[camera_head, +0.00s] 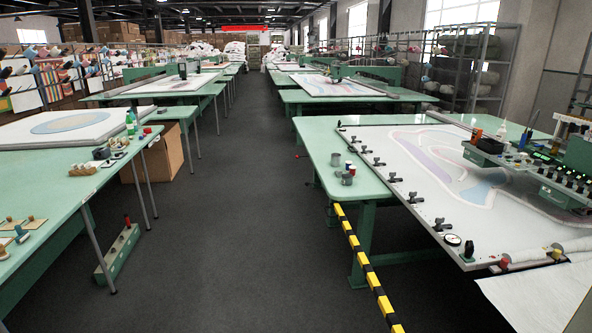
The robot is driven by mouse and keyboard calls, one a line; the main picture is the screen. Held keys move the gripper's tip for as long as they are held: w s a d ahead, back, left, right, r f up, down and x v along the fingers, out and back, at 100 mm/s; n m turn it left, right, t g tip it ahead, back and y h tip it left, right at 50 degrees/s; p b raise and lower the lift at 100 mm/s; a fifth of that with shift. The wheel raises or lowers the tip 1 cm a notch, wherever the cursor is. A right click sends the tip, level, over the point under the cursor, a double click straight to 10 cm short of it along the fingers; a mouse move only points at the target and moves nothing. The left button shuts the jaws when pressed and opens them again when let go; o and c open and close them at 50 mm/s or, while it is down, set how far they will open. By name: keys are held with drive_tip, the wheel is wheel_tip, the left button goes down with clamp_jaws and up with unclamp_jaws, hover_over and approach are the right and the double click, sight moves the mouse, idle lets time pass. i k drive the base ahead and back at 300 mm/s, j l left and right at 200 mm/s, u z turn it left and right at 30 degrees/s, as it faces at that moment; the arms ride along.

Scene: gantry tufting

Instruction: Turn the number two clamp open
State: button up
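A row of several black clamps runs along the left edge of the white cloth frame (405,160) on the green table at the right. The nearest clamp (442,225) is close to the frame's front corner, and another clamp (413,198) sits just behind it. Further back are a middle clamp (379,163) and the farthest clamp (341,125). I can read no numbers, so I cannot tell which is number two. The clamps are too small to tell open from shut. My gripper is not in view.
A round gauge (452,239) sits near the frame's front corner. Small cans (347,179) stand on the table's left part. A yellow-black striped bar (366,266) runs along the floor side. A green tufting head (545,170) spans the right. The dark aisle (240,220) is clear.

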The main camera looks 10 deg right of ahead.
sight(412, 194)
drive_tip(key=i, duration=1.1)
drive_tip(key=i+j+z, duration=0.15)
drive_tip(key=i, duration=0.95)
drive_tip(key=i+j+z, duration=0.15)
drive_tip(key=i+z, duration=0.15)
drive_tip(key=i, duration=0.25)
drive_tip(key=i+j+z, duration=0.3)
drive_tip(key=i, duration=0.2)
